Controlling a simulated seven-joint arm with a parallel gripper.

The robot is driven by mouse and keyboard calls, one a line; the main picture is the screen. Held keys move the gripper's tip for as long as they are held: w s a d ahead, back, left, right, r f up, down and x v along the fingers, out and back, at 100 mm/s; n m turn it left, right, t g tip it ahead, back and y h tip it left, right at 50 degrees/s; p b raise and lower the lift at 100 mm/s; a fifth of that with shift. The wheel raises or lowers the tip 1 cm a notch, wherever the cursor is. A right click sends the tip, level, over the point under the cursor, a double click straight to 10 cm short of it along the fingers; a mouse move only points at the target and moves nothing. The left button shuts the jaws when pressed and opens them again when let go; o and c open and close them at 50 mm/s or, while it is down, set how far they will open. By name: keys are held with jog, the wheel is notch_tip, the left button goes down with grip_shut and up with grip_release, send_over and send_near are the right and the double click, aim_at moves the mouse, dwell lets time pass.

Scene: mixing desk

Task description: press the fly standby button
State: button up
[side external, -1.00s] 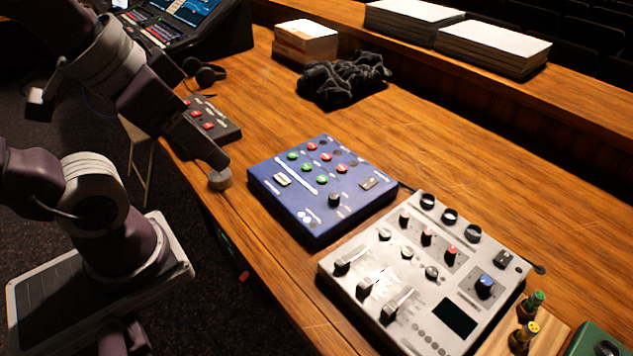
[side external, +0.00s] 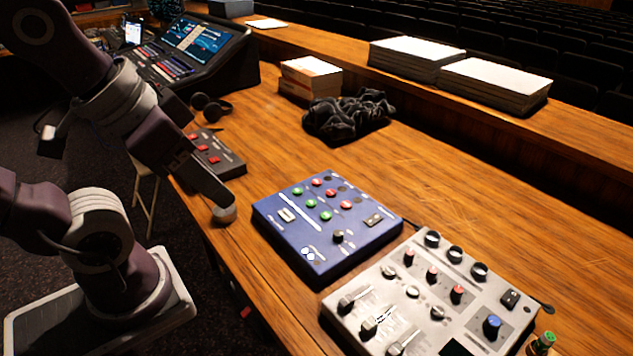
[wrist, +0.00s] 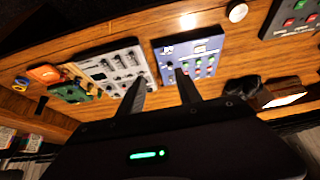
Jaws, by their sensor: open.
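A blue control box (side external: 310,262) with red and green round buttons lies on the wooden desk; it also shows in the wrist view (wrist: 173,67). A small dark box (side external: 228,166) with red buttons lies beyond it, near the desk's left edge. In the wrist view this dark box (wrist: 283,29) also shows green buttons. The labels are too small to read, so I cannot tell which button is fly standby. My gripper (wrist: 160,76) is open and empty, its two fingers apart. In the side view it appears above the desk's left edge, touching no button.
A grey mixer (side external: 395,300) sits right of the blue box. A small round puck (side external: 224,214) lies near the desk edge. Black cloth (side external: 346,118), headphones (side external: 211,107), a book stack (side external: 310,78) and a large console (side external: 205,55) stand farther back. Desk right of the cloth is clear.

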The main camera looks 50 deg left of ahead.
grip_shut()
dwell(1.5)
